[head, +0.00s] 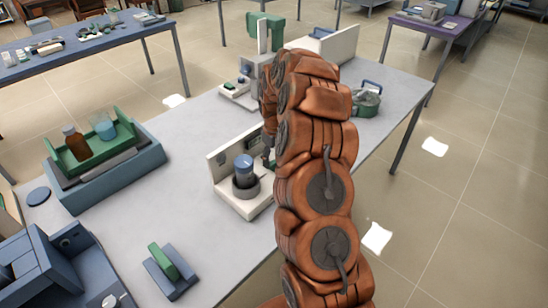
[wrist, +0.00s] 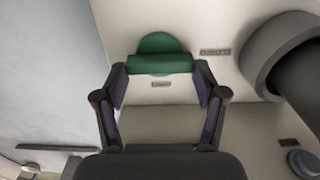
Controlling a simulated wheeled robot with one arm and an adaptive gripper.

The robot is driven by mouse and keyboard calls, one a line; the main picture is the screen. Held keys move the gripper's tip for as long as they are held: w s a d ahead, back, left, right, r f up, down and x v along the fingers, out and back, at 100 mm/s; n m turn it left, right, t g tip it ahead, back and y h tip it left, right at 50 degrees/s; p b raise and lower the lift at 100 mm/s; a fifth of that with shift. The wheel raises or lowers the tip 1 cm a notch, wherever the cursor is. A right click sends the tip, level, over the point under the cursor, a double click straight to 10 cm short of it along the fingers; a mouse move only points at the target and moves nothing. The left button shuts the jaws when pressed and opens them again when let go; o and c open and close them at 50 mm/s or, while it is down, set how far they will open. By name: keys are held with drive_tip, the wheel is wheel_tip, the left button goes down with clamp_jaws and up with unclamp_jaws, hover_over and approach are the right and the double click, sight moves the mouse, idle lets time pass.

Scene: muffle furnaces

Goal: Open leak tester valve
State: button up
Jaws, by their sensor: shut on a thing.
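The leak tester (head: 222,158) appears to be the white L-shaped unit on the grey table in the head view, with a grey round cup and a blue-topped cylinder on its base. In the wrist view its pale panel (wrist: 220,20) carries a green valve (wrist: 160,64), a round disc with a straight bar handle. The bar lies level across the picture. My gripper (wrist: 160,80) has one finger at each end of the bar and is shut on it.
A grey round cup (wrist: 262,55) stands close right of the gripper in the wrist view. In the head view, a blue tray (head: 120,172) with a green rack and bottles stands left. Table between is mostly clear. A green pot (head: 366,101) stands behind right.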

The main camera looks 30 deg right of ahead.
drive_tip(key=c, duration=0.5)
drive_tip(key=shift+o, duration=0.2)
drive_tip(key=shift+f+m+b, duration=0.15)
drive_tip(key=shift+m+b, duration=0.15)
drive_tip(key=shift+b, duration=0.35)
drive_tip(key=m+b, duration=0.1)
drive_tip(key=b, duration=0.1)
drive_tip(key=shift+d+f+m+b, duration=0.1)
drive_tip(key=shift+f+m+b, duration=0.1)
drive_tip(key=shift+m+b, duration=0.2)
drive_tip(key=m+b, duration=0.4)
drive_tip(key=b, duration=0.1)
drive_tip(key=shift+d+m, duration=0.15)
drive_tip(key=shift+m, duration=0.15)
drive_tip(key=m+b, duration=0.4)
drive_tip(key=m, duration=0.1)
drive_tip(key=shift+s+d+r, duration=0.1)
drive_tip(key=shift+s, duration=0.05)
drive_tip(key=m+b, duration=0.1)
drive_tip(key=m, duration=0.2)
drive_tip(key=m+b, duration=0.2)
drive_tip(key=shift+s+r+m, duration=0.15)
drive_tip(key=shift+m, duration=0.25)
